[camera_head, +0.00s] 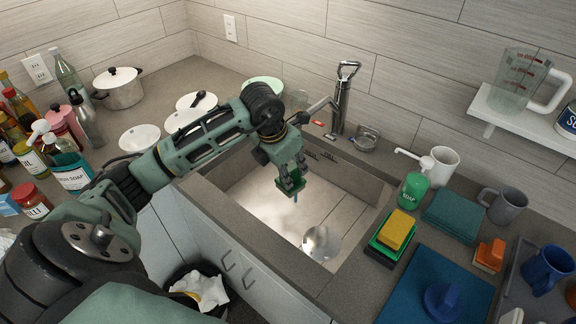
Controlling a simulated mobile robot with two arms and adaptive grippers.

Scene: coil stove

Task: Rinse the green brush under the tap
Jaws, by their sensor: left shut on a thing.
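My left gripper (290,180) reaches over the sink (372,200) from the left. It is shut on the green brush (291,187), of which only a small green part shows between and below the fingers. A small blue bit shows just under it. The brush hangs above the basin floor, apart from it. The silver tap (341,104) stands at the back rim of the sink, with its spout reaching left and toward the basin, behind my gripper. I cannot tell whether water runs. My right gripper is out of view.
A shiny round thing (321,243) lies on the basin floor. Right of the sink stand a green soap bottle (413,191), a yellow sponge (397,229) and a blue mat (425,285). White bowls (140,138) and bottles crowd the left counter. A bin (197,283) stands below.

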